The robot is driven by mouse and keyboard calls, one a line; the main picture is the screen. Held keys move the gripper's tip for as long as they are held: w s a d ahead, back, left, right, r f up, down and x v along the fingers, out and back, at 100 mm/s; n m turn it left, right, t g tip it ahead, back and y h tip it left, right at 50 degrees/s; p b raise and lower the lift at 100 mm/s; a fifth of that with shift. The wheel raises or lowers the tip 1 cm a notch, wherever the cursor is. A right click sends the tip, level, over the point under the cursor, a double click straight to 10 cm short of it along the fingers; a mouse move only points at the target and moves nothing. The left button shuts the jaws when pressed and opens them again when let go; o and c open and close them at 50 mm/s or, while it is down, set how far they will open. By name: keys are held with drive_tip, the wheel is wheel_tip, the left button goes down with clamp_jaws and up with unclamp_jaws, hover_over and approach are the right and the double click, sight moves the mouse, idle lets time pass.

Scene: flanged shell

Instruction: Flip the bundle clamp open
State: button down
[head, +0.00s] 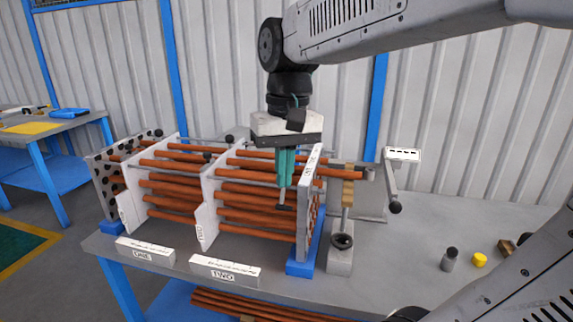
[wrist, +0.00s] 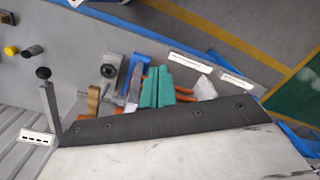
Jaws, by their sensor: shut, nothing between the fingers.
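My gripper (head: 284,184) has teal fingers that point down over the copper tube bundle (head: 255,190), just left of the white end plate (head: 309,205). Its fingers are shut and empty; they also show shut in the wrist view (wrist: 157,87). Right of the end plate, a post carries a tan block (head: 348,185) on a grey base (head: 340,262). Beside it stands a grey lever (head: 391,180) with a black ball knob (head: 395,208). The lever also shows in the wrist view (wrist: 49,105), apart from my fingers. I cannot tell which of these parts is the bundle clamp.
White baffle plates (head: 207,200) hold the tubes, with thin rods above them. Label blocks ONE (head: 145,252) and TWO (head: 225,270) lie at the table's front. A grey cylinder (head: 449,260) and a yellow cap (head: 479,260) stand at right. The table between them and the post is clear.

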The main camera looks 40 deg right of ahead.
drive_tip(key=w+d+r+m+g+y, duration=0.1)
drive_tip(key=w+d+m, duration=0.4)
drive_tip(key=w+d, duration=1)
drive_tip(key=shift+w+d+y, duration=0.4)
drive_tip(key=shift+w+y, duration=0.1)
drive_tip(key=shift+w, duration=0.55)
drive_tip(key=x, duration=1)
drive_tip(key=shift+s+r, duration=0.2)
drive_tip(key=shift+s, duration=0.05)
